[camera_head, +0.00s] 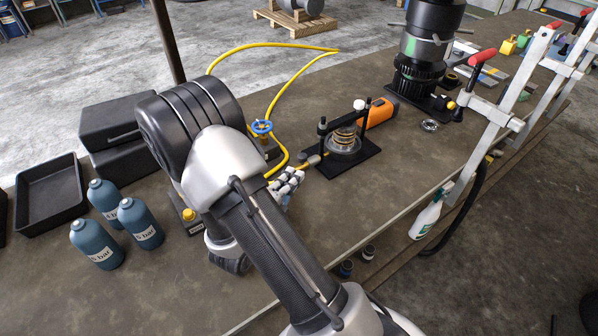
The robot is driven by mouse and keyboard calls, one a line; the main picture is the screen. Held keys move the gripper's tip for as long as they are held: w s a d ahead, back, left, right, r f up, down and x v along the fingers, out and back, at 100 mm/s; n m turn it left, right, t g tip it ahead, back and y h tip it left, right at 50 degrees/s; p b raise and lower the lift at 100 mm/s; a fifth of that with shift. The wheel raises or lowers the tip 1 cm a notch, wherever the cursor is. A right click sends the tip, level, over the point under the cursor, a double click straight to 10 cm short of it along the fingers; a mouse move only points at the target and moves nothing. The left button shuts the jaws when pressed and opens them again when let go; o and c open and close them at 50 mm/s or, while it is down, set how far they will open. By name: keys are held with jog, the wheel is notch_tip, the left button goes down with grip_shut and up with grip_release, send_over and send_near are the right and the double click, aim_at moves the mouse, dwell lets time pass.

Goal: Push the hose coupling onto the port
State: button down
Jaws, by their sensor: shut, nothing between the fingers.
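A yellow hose (290,86) loops over the bench from the back and comes forward to the middle, beside my gripper. Its near end, with what looks like the hose coupling (304,165), lies just left of a black fixture (349,160) holding a round clear-and-metal part. The port seems to be a small stub on the fixture's left side; whether the coupling touches or sits on it is too small to tell. My gripper (292,178) is shut and empty, close in front of the hose end. My arm hides part of the hose and the bench behind it.
A blue valve handwheel (262,127) stands left of the fixture. An orange tool (381,112) lies behind it, and a large black machine (424,50) stands at the back. Blue bottles (104,196) and a black tray (50,194) are at left; clamps (500,105) line the right edge.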

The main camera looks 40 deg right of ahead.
aim_at(300, 168)
jog(key=shift+b+x, duration=0.45)
jog(key=shift+x, duration=1.55)
jog(key=shift+d+r, duration=0.1)
jog(key=shift+d, duration=0.05)
jog(key=shift+s+d+p, duration=0.15)
jog(key=shift+d+p, duration=0.5)
jog(key=shift+d, duration=0.8)
jog(key=shift+a, duration=0.15)
jog(key=shift+a, duration=0.3)
jog(key=p+v, duration=0.3)
jog(key=v, duration=0.9)
jog(key=shift+s+a, duration=0.35)
jog(key=shift+a, duration=0.2)
